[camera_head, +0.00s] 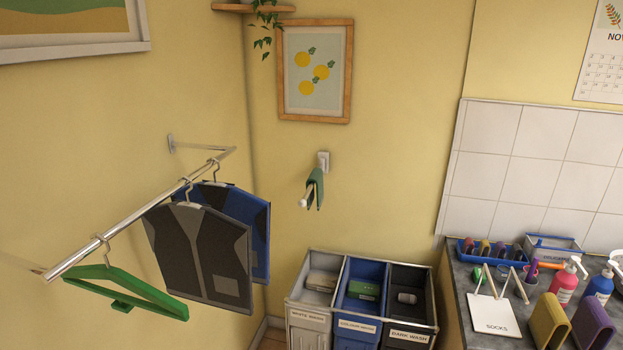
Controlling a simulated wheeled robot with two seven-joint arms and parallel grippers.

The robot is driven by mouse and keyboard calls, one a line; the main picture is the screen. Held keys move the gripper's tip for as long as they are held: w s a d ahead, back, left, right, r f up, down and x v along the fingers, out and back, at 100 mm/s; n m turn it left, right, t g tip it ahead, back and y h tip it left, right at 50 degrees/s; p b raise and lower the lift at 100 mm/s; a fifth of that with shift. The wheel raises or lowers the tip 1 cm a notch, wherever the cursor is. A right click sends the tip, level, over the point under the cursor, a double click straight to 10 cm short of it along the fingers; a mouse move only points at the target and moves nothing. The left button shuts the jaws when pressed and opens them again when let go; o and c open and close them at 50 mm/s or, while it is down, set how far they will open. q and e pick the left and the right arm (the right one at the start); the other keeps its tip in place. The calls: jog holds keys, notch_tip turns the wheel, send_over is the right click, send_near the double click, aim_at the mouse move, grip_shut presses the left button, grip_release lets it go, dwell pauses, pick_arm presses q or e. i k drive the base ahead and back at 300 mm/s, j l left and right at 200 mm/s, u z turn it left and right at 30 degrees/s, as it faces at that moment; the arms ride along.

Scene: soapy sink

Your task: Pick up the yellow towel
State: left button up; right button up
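A yellow, upright, thick folded-looking piece (548,321) stands on the counter at the lower right. It may be the yellow towel, but I cannot tell for certain. A similar purple piece (592,322) stands just to its right. The lower parts of both are close to the picture's bottom edge. A green cloth (315,187) hangs on a white wall peg in the middle. Neither of my grippers is in view.
Three bins labelled white wash (308,317), colour wash (357,325) and dark wash (408,335) stand left of the counter (453,318). A socks board (491,316), pump bottles (563,287) and a blue tray (466,250) crowd the counter. A clothes rail (130,219) juts out at left.

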aim_at(548, 323)
jog(key=z, duration=1.5)
